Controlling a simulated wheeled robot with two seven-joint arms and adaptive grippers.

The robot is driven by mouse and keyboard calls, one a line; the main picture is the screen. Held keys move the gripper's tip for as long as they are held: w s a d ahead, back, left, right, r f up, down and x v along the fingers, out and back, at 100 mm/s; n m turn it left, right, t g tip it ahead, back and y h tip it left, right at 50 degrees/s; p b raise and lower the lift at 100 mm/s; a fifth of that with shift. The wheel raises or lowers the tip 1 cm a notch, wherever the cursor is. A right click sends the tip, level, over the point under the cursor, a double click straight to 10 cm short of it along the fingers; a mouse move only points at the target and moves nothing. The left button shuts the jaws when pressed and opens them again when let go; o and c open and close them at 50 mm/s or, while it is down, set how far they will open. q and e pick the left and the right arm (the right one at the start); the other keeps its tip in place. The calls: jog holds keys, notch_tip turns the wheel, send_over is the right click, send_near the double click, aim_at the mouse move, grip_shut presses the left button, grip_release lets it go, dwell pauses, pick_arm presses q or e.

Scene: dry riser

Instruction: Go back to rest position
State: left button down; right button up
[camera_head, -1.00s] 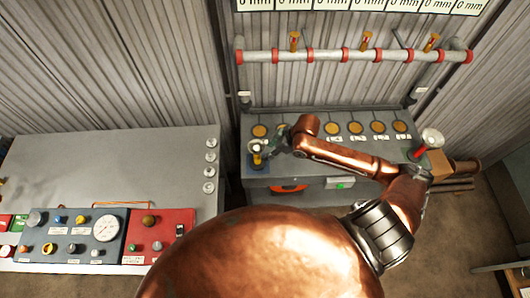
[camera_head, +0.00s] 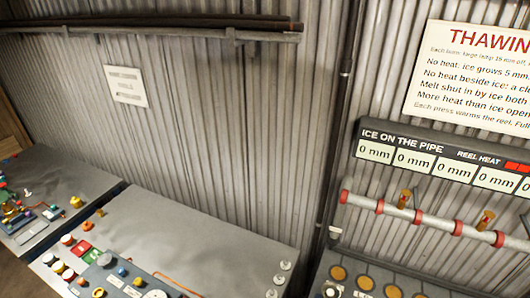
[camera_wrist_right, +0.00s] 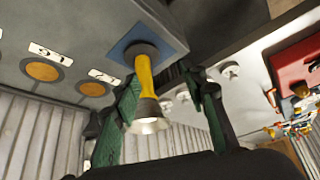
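My right gripper (camera_wrist_right: 160,82) shows in the right wrist view with its two dark green fingers spread apart. Between them in the picture is a yellow-handled tool with a flared metal end (camera_wrist_right: 146,85). It stands at a blue square pad (camera_wrist_right: 128,48) on the grey console. A gap shows between the tool and the right-hand finger; whether the left-hand finger touches it I cannot tell. Neither gripper shows in the head view, and my left gripper is in no current frame.
The head view shows a grey bench with a control panel (camera_head: 215,240), another cluttered bench (camera_head: 62,190), and a pipe with red collars (camera_head: 425,218) under the "ICE ON THE PIPE" display (camera_head: 440,160). Orange round pads (camera_head: 365,283) line the console. A corrugated wall (camera_head: 220,120) stands behind.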

jog(key=s+d+f+m+g+h, duration=0.15)
jog(key=s+d+m, duration=0.25)
jog(key=s, duration=0.6)
jog(key=s+d+f+m+h, duration=0.1)
jog(key=s+d+m+h, duration=0.25)
jog(key=s, duration=0.55)
notch_tip(320, 180, down, 34)
jog(key=n+y+b, duration=0.1)
jog(key=b, duration=0.6)
jog(key=s+f+g+b, duration=0.1)
jog(key=s+f+b, duration=0.2)
jog(key=s+f, duration=0.7)
jog(key=s+f+g+b, duration=0.1)
jog(key=s+f+b, duration=0.3)
jog(key=s+f, duration=0.6)
notch_tip(320, 180, down, 7)
jog(key=shift+s+a+f+n, duration=0.15)
jog(key=shift+a+f+n, duration=0.05)
jog(key=shift+a+n, duration=0.25)
jog(key=shift+g, duration=0.25)
